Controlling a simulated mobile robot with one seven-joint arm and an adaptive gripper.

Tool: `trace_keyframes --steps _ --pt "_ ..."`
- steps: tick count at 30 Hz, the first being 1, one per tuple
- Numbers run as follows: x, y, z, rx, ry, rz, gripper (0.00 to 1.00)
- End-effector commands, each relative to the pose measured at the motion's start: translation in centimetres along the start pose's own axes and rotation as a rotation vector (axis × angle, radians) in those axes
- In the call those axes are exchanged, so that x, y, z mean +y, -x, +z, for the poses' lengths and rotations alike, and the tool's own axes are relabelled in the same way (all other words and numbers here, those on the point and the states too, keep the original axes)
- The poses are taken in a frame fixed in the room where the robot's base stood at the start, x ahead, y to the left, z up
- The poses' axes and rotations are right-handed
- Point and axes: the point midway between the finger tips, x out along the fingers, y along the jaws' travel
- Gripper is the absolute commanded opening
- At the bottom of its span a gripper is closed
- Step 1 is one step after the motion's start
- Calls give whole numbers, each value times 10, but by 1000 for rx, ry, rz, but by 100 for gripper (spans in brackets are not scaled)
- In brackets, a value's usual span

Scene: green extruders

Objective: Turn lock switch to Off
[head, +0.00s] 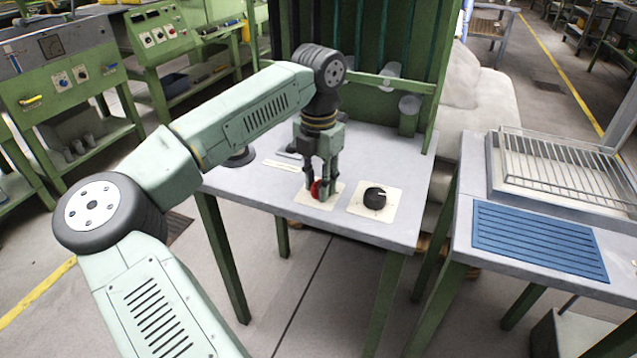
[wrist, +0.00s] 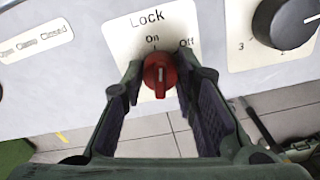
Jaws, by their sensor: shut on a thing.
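The lock switch is a red knob (wrist: 160,72) on a cream plate (wrist: 190,20) marked "Lock", with "On" above the knob and "Off" to its upper right. Its white mark stands nearly upright in the wrist view, nearer to "On" than to "Off". My gripper (wrist: 161,78) is shut on the knob, one finger on each side of it. In the head view the red knob (head: 316,189) shows between the fingertips, and my gripper (head: 322,188) points down at the table. The fingers hide part of the plate there.
A black dial (head: 375,198) on its own numbered plate stands just right of the lock plate. A plate reading "Open Clamp Closed" (wrist: 32,42) lies to the left. Green posts and a rail (head: 385,80) rise behind the table (head: 395,160). The table's front edge is close.

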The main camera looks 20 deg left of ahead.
Motion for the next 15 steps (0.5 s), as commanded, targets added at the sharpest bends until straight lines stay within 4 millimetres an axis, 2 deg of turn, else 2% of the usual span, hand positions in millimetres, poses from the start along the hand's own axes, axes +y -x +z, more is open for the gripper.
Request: trace_keyframes --steps 15 --pt "-1 0 0 -2 -482 -2 0"
